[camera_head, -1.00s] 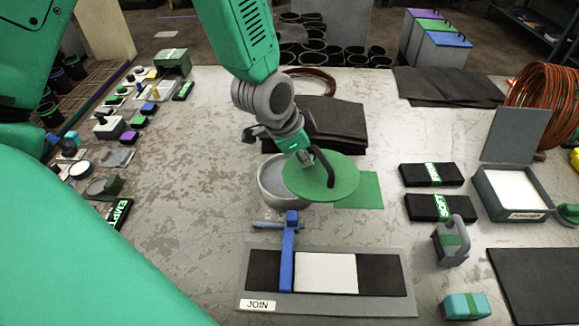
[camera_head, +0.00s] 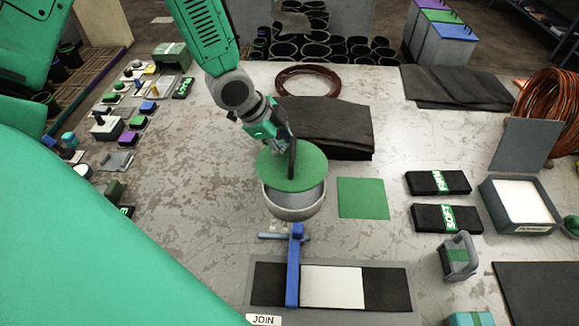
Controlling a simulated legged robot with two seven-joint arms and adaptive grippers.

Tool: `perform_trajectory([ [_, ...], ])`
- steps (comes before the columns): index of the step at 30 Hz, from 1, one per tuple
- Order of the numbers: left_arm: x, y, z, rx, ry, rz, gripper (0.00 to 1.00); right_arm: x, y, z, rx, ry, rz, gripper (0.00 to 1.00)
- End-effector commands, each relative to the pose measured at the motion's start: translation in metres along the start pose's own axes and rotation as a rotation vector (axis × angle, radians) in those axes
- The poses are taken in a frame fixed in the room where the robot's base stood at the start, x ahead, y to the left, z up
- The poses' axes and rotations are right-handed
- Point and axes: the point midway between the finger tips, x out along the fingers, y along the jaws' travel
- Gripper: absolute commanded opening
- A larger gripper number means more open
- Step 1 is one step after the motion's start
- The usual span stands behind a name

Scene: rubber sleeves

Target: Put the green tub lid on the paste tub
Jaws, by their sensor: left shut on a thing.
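The green tub lid (camera_head: 270,174) is a flat round disc with a dark upright handle (camera_head: 292,160). My left gripper (camera_head: 284,146) is shut on that handle. The grey round paste tub (camera_head: 297,211) stands on the table under the lid. The lid covers the back of the tub's mouth; the tub's inside and front rim show past the lid's front edge. I cannot tell whether the lid touches the rim. My right gripper is out of view.
A green square mat (camera_head: 362,198) lies bare right of the tub. A blue clamp-like tool (camera_head: 295,262) stands in front, across the JOIN board (camera_head: 258,318). Dark folded sheets (camera_head: 325,130) lie behind. Black SOFT and FIRM blocks (camera_head: 446,217) and a white-filled tray (camera_head: 490,205) are at right.

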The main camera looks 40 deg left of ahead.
Motion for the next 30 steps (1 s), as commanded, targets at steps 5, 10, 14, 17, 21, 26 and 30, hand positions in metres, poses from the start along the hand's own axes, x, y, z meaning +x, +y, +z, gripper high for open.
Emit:
perform_trajectory([
  [5,0.021,0.007,0.006,0.002,-0.003,-0.001,0.00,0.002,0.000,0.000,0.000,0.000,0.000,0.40],
  [10,0.038,0.015,0.013,0.004,-0.007,0.000,0.00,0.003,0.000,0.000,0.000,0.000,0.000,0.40],
  [14,0.054,0.019,0.022,0.002,-0.003,0.000,0.00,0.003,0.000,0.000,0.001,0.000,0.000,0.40],
  [17,0.059,0.019,0.026,0.001,-0.001,-0.001,0.00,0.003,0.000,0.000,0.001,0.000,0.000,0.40],
  [21,0.059,0.019,0.028,-0.001,-0.001,0.001,0.00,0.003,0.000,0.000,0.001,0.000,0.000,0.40],
  [26,0.059,0.019,0.028,-0.001,-0.002,0.001,0.44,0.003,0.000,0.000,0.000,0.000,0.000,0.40],
  [30,0.058,0.020,0.026,0.001,-0.003,0.000,0.44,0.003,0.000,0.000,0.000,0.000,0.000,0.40],
])
